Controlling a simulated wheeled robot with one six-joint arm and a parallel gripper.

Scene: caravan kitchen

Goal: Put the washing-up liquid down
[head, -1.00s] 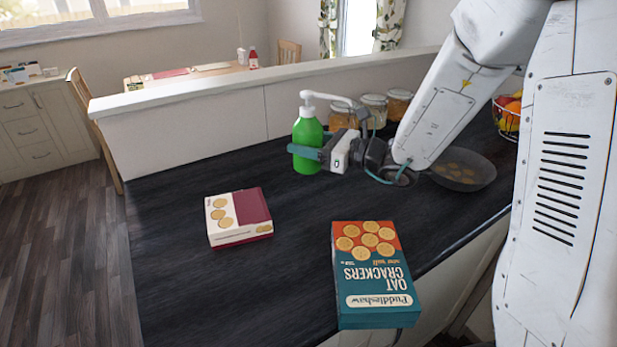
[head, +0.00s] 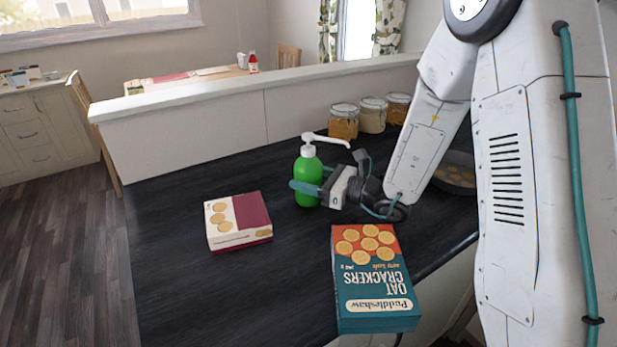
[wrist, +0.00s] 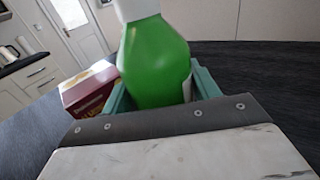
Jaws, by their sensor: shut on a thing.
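The washing-up liquid (head: 308,169) is a green bottle with a white pump top, upright over the dark worktop (head: 180,290) in the head view. My gripper (head: 306,188) is shut around the lower part of its body, coming from the right. In the wrist view the green bottle (wrist: 155,62) stands between the teal fingers, its pump cut off at the top edge. I cannot tell for sure whether its base touches the worktop.
A red and cream box (head: 238,221) lies to the left of the bottle. An oat crackers box (head: 373,278) lies in front, at the worktop's near edge. Several glass jars (head: 343,122) stand behind, by the low partition (head: 200,135). A dark pan (head: 457,172) is at the right.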

